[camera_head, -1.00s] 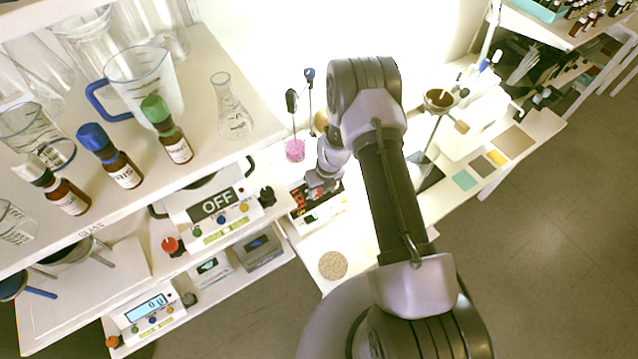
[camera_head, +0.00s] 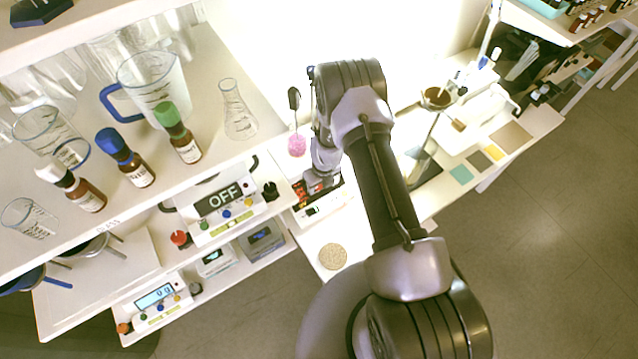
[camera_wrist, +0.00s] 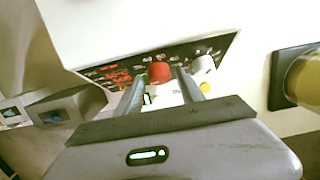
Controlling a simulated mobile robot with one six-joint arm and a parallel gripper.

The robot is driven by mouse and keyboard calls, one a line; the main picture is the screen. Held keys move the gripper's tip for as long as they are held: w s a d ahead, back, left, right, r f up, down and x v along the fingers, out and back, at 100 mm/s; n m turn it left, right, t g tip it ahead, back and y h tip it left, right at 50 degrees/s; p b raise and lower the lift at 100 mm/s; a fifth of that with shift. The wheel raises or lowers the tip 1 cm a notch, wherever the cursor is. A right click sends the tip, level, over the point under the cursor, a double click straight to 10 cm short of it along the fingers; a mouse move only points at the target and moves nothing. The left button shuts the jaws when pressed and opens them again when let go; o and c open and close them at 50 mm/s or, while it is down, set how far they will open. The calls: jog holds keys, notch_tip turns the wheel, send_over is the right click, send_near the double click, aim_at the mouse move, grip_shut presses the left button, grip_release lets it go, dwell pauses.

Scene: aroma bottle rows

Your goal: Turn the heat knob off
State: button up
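A red knob (camera_wrist: 158,72) sits on the dark printed panel (camera_wrist: 120,70) of a white device in the wrist view. My gripper (camera_wrist: 161,76) is open, with one finger on each side of the red knob; I cannot tell whether the fingers touch it. A whitish knob (camera_wrist: 203,64) is just right of the right finger. No label naming the heat knob is readable. In the head view my gripper (camera_head: 322,182) is at the front of the white device (camera_head: 325,206), and hides much of its panel.
A display reading OFF (camera_head: 218,199) and a black knob (camera_head: 269,191) are left of my gripper. A flask with pink contents (camera_head: 297,145) stands behind it. Glassware and bottles crowd the upper-left shelf. A round cork-coloured disc (camera_head: 333,256) lies in front.

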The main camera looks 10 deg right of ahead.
jog(key=shift+r, duration=0.1)
notch_tip(320, 180, up, 17)
jog(key=s+p, duration=0.2)
jog(key=p, duration=0.2)
jog(key=shift+s+d+p, duration=0.25)
jog(key=shift+d+p, duration=0.1)
jog(key=shift+d, duration=0.1)
jog(key=shift+w, duration=0.1)
